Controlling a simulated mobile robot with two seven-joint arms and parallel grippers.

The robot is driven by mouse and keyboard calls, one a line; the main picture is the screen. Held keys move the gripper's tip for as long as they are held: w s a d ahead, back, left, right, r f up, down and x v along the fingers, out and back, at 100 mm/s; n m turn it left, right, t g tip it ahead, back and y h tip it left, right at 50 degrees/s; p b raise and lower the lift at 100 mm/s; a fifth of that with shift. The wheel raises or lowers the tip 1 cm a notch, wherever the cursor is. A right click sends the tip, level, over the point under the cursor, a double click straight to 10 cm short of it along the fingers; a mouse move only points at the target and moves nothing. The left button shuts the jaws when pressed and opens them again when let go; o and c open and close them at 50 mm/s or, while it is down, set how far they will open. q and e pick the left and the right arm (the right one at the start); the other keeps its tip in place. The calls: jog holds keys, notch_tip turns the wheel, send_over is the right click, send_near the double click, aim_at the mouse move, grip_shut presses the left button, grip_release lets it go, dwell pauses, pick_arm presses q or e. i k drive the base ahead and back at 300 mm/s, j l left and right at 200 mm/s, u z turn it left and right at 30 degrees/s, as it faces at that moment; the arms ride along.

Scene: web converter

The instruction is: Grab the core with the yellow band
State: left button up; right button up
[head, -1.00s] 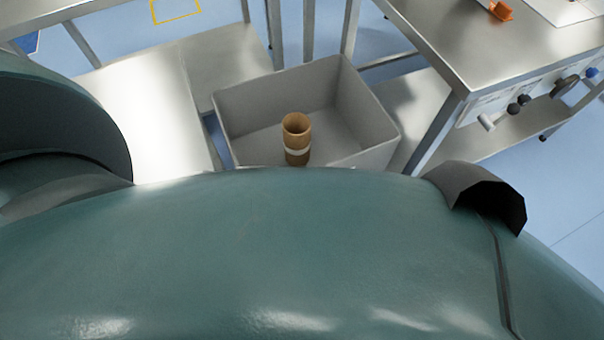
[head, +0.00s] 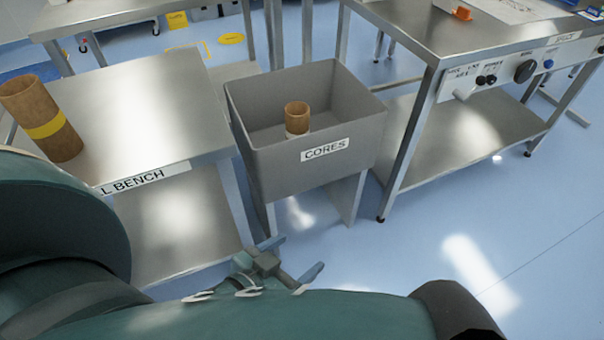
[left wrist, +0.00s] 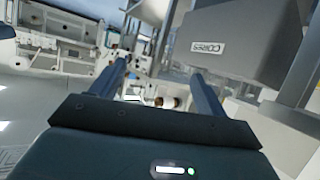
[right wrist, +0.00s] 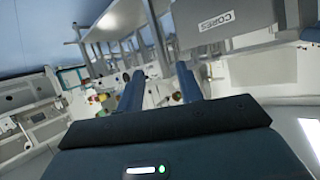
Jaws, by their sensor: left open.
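A brown cardboard core with a yellow band (head: 42,118) stands on the bench at the far left of the head view. A second brown core with a pale band (head: 297,115) stands in the grey bin marked CORES (head: 262,165). My left gripper (head: 294,258) is open and empty, low in front of the bin, well to the right of the yellow-banded core and apart from it. Its spread fingers also show in the left wrist view (left wrist: 160,70). My right gripper (right wrist: 160,70) shows parted, empty fingers in the right wrist view; I cannot pick it out in the head view.
The steel bench (head: 150,95) has a bare top right of the yellow-banded core. The bin stands between this bench and a steel table (head: 440,35) with knobs on its front. Blue floor (head: 420,240) is clear at the right.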

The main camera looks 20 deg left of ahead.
aim_at(25, 96)
jog(key=k+l, duration=0.2)
jog(key=k+u, duration=0.1)
jog(key=u, duration=2.05)
jog(key=i+l, duration=0.1)
jog(key=l, duration=0.15)
